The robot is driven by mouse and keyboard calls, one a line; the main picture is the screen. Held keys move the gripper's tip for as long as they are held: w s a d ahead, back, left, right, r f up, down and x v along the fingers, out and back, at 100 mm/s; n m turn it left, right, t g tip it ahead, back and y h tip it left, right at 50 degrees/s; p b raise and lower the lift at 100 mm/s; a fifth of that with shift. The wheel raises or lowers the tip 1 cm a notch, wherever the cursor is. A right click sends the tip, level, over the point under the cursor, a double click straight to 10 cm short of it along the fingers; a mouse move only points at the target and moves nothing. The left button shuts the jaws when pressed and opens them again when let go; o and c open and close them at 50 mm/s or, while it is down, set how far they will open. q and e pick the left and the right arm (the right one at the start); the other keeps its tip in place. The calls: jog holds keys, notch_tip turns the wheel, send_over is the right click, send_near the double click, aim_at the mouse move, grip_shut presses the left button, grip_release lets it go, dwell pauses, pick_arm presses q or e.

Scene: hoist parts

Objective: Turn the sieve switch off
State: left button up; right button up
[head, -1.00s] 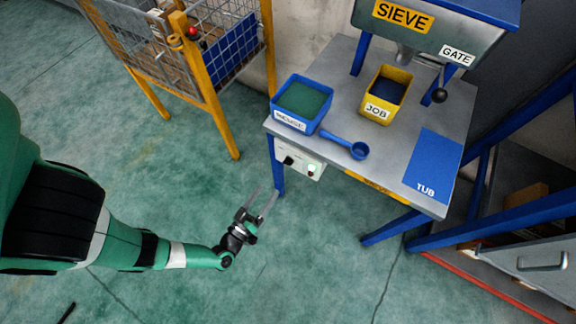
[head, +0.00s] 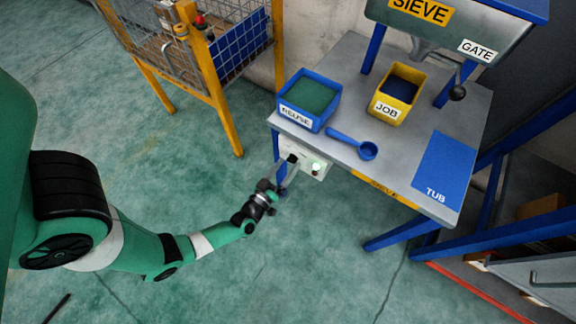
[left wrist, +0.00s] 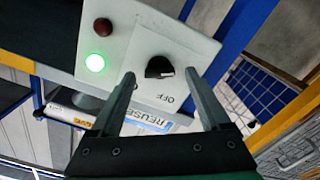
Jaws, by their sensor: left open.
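The sieve switch is a black rotary knob (left wrist: 158,67) on a pale control box (left wrist: 130,50) with an OFF label below it in the left wrist view. A second label lies partly cut by the knob's surroundings and is too small to read. A green lamp (left wrist: 95,63) is lit; the red lamp (left wrist: 102,26) beside it looks dark. My left gripper (left wrist: 160,75) is open, its fingertips on either side of the knob in that view; contact cannot be told. In the head view the left gripper (head: 286,172) is in front of the box (head: 308,163) under the table's front edge.
The grey table (head: 345,150) above carries a blue REUSE bin (head: 309,119), a blue scoop (head: 367,150), a yellow JOB bin (head: 384,111) and a blue TUB mat (head: 445,165). A yellow-framed cage (head: 226,125) stands to the left.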

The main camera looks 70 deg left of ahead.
pick_arm(q)
jog(key=shift+w+a, duration=0.4)
jog(key=shift+w, duration=0.1)
grip_shut()
